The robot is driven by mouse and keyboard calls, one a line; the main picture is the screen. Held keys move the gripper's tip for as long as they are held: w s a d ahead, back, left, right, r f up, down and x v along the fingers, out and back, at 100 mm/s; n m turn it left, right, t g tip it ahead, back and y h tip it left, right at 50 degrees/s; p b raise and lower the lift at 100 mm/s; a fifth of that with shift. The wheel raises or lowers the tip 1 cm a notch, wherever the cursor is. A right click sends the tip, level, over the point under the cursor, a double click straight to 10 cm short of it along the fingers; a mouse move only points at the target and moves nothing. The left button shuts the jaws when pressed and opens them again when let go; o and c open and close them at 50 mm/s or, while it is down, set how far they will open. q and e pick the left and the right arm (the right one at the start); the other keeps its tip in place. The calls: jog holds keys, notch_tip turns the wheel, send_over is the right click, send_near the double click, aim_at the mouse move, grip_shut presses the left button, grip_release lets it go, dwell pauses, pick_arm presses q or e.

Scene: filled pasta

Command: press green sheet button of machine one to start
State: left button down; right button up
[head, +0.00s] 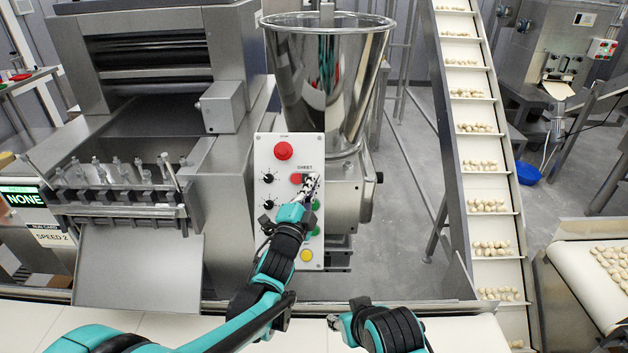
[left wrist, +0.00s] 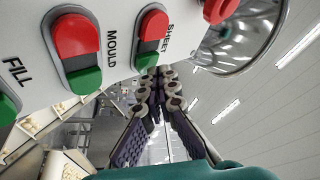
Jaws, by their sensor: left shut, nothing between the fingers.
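The white control panel (head: 262,185) stands upright on the machine, with a red stop button (head: 283,151) at its top. Below it is the SHEET button pair, whose red half (head: 295,178) shows in the head view. In the left wrist view, the green SHEET button (left wrist: 146,61) sits under its red half (left wrist: 153,25). My left gripper (head: 311,181) is shut and empty, with its tips in front of the green SHEET half, hiding it in the head view. Contact cannot be told. My right gripper (head: 340,320) is low at the bottom centre, its fingers unclear.
MOULD (left wrist: 77,35) and FILL (left wrist: 6,108) button pairs sit beside SHEET. Black knobs and a yellow button (head: 306,256) are on the panel. A steel hopper (head: 310,75) stands above. An inclined conveyor (head: 480,150) with pasta rises at the right.

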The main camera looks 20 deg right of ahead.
pick_arm(q)
jog(key=shift+w+f, duration=0.2)
jog(key=shift+w, duration=0.1)
dwell(0.7)
jog(key=shift+s+r, duration=0.1)
dwell(0.3)
jog(key=shift+s+a+r, duration=0.15)
jog(key=shift+s+r, duration=0.2)
jog(key=shift+s, duration=0.25)
jog(key=s+r, duration=0.1)
jog(key=s+p, duration=0.1)
jog(key=s+a+r+p, duration=0.1)
jog(key=s, duration=0.1)
jog(key=shift+r, duration=0.35)
jog(key=shift+a, duration=0.15)
